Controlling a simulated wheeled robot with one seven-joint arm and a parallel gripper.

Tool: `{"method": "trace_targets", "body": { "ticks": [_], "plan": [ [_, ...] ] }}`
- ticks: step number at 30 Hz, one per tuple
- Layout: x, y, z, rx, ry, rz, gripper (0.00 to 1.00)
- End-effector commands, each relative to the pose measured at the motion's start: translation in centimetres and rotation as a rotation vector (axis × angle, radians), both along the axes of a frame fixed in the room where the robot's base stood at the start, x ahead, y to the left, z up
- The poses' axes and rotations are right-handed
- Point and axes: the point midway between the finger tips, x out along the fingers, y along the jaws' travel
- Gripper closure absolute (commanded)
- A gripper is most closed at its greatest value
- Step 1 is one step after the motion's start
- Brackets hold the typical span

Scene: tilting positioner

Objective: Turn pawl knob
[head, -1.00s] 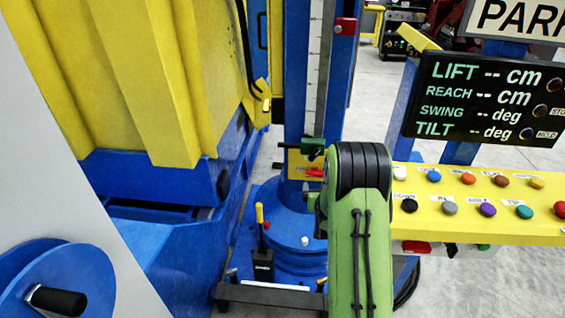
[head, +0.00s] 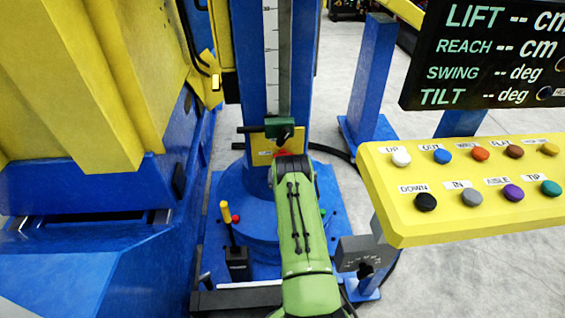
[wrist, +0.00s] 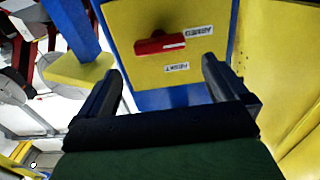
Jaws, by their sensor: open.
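The pawl knob is a red bar-shaped knob (wrist: 160,43) on a yellow plate (wrist: 205,68) in the wrist view. It lies nearly level there, with a small white label to its upper right and another below it. My gripper (wrist: 162,72) is open, with its two dark fingers on either side below the knob; nothing is between them. The fingers look apart from the knob.
A yellow button panel (head: 400,222) and black display (head: 480,100) stand at right. A yellow-handled lever (head: 228,222) stands left of my arm. A large yellow and blue structure fills the left.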

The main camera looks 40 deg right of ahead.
Motion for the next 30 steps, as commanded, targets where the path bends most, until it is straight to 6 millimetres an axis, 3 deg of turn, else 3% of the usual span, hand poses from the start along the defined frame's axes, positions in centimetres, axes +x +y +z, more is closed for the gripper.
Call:
{"method": "trace_targets", "body": {
  "ticks": [3,9,20,27,30],
  "plan": [
    [2.4,-1.9,-0.2,-0.006,-0.003,0.002,0.0],
    [5.2,-4.3,-0.2,-0.003,-0.002,0.001,0.0],
    [5.9,-5.0,0.0,0.0,0.001,0.0,0.0],
    [5.9,-5.0,0.0,0.0,0.001,0.0,0.37],
    [5.9,-5.0,0.0,0.0,0.001,0.0,0.48]
  ]
}}
